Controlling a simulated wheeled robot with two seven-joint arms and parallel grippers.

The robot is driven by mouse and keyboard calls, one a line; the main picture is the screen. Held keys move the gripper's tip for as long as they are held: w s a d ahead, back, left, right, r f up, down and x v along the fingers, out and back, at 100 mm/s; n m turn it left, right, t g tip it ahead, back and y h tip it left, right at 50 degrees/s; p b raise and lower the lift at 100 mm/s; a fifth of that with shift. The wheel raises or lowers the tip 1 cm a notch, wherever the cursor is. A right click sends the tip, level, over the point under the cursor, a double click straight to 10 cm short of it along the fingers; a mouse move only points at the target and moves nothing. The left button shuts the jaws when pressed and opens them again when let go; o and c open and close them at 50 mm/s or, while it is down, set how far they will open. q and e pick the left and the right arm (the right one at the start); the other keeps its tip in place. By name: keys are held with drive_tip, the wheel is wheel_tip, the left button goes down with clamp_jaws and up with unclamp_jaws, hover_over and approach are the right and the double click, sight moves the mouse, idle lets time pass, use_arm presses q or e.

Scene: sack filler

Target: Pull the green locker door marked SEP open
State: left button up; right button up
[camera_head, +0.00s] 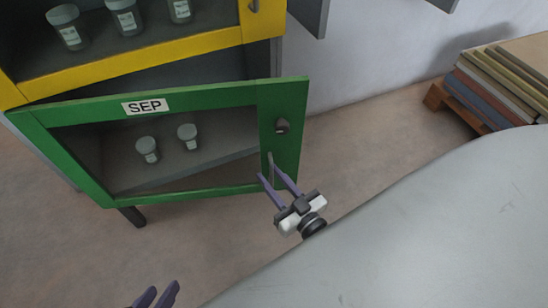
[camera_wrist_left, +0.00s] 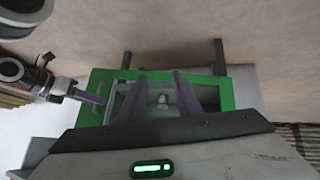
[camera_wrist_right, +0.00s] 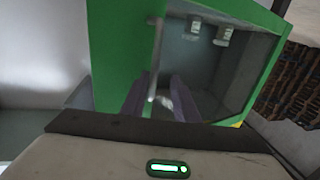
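The green door marked SEP (camera_head: 180,98) has a see-through panel and stands ajar, its right edge swung out from the locker. A dark lock knob (camera_head: 282,126) sits on its right stile, with a slim upright handle (camera_head: 270,166) below. My right gripper (camera_head: 268,178) is open at that handle. In the right wrist view the pale handle (camera_wrist_right: 154,66) lies between the fingers' lines (camera_wrist_right: 159,85); I cannot tell whether they touch it. My left gripper (camera_head: 157,291) is at the bottom edge, away from the door. The left wrist view shows its fingers (camera_wrist_left: 160,82) apart and empty.
Small lidded jars (camera_head: 148,149) stand inside behind the door panel. A yellow-framed compartment (camera_head: 130,65) with more jars is above. A large grey surface (camera_head: 430,225) fills the lower right. The floor before the door is clear.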

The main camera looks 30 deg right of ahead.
drive_tip(key=shift+s+d, duration=0.15)
drive_tip(key=s+p, duration=0.2)
drive_tip(key=s, duration=0.8)
drive_tip(key=shift+d, duration=0.15)
drive_tip(key=shift+c, duration=0.4)
